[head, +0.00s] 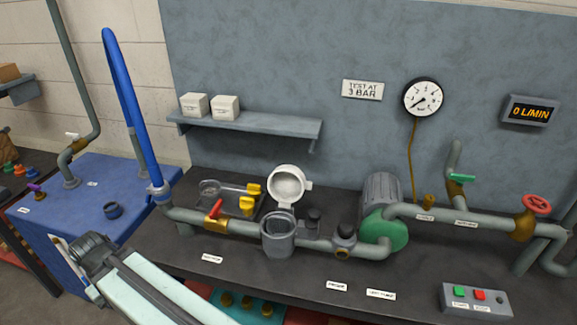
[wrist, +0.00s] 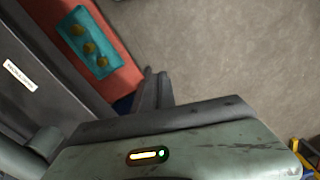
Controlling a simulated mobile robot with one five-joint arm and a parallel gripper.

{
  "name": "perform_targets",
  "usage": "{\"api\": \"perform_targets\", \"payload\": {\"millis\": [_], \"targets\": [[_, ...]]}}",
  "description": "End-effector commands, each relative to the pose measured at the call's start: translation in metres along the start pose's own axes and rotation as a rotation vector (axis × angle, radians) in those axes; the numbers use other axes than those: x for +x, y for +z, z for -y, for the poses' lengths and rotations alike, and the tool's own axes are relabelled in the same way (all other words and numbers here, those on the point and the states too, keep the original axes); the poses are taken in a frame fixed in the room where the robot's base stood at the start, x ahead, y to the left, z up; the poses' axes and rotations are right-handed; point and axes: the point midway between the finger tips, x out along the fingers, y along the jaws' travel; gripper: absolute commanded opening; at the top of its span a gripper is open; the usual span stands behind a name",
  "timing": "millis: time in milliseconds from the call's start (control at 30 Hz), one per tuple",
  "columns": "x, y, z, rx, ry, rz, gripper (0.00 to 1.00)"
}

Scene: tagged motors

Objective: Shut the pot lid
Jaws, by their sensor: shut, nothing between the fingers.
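The grey pot (head: 278,240) stands in the pipe line on the dark bench, in the middle of the head view. Its round white-lined lid (head: 287,187) is hinged at the back and stands open, tilted up, so the pot's mouth is uncovered. My gripper (wrist: 155,75) shows in the wrist view with its two dark fingers together and nothing between them. It is over the floor beside the bench front, away from the pot. The pot and lid are not in the wrist view. In the head view my arm fills the lower left, and I cannot make out the fingers there.
A red-handled valve (head: 214,212) and pipe lie left of the pot, a green-faced motor (head: 383,230) right. A clear tray (head: 232,209) with yellow parts sits behind. A blue hose (head: 131,110) rises at left. A teal tray (wrist: 76,31) lies low on a red surface.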

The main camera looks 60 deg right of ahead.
Motion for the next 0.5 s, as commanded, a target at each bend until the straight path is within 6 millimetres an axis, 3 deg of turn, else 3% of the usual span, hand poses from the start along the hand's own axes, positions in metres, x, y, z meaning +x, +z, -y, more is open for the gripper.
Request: {"api": "perform_targets", "payload": {"millis": [167, 267, 400, 500], "targets": [[-0.014, -0.001, 0.000, 0.000, 0.000, -0.002, 0.00], [-0.052, -0.004, 0.000, 0.001, 0.000, -0.009, 0.00], [-0.126, -0.010, -0.003, 0.007, 0.000, -0.025, 0.00], [-0.164, -0.016, -0.009, 0.019, 0.000, -0.035, 0.00]]}}
